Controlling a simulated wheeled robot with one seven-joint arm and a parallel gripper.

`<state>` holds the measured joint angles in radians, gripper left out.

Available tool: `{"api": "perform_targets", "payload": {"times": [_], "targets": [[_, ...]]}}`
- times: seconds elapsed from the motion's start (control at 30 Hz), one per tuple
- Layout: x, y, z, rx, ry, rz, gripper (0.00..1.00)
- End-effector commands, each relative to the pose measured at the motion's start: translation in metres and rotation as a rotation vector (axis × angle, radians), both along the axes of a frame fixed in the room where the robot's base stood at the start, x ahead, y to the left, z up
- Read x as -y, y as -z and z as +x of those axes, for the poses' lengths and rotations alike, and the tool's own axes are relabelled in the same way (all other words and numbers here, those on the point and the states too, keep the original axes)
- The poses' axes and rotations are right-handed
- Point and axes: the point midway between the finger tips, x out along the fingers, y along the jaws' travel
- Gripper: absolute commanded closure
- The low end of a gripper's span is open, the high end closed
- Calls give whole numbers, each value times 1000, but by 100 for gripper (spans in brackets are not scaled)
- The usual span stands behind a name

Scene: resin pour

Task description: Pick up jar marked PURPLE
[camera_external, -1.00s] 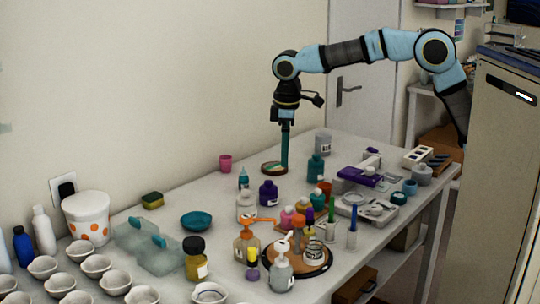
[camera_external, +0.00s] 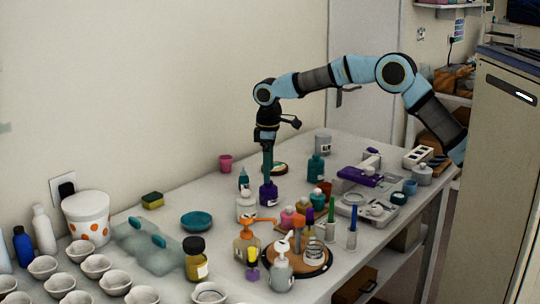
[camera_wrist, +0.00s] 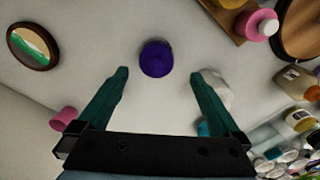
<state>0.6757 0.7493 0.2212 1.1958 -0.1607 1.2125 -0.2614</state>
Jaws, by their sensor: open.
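A small dark purple jar (camera_external: 268,196) with a pale label stands upright on the table, and I cannot read its label. In the wrist view the purple jar (camera_wrist: 156,59) is seen from above, a little beyond the fingertips and between their lines. My gripper (camera_external: 267,176) points straight down and appears just above or at the jar in the outside view. Its two teal fingers (camera_wrist: 160,73) are spread wide and hold nothing.
A white bottle (camera_external: 246,207) stands close by, and a white object (camera_wrist: 218,88) lies beside the right finger in the wrist view. A teal bottle (camera_external: 316,168), a pink cup (camera_external: 225,163) and a round coaster (camera_wrist: 33,45) are nearby. The table behind the jar is mostly clear.

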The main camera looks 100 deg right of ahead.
Motion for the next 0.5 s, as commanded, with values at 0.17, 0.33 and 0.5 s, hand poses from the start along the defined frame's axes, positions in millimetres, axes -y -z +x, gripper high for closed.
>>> {"api": "perform_targets", "payload": {"times": [0.17,0.33,0.5], "targets": [[0,26,0,-2,1,2,0],[0,38,0,-2,1,1,0],[4,57,-1,-5,2,3,0]]}}
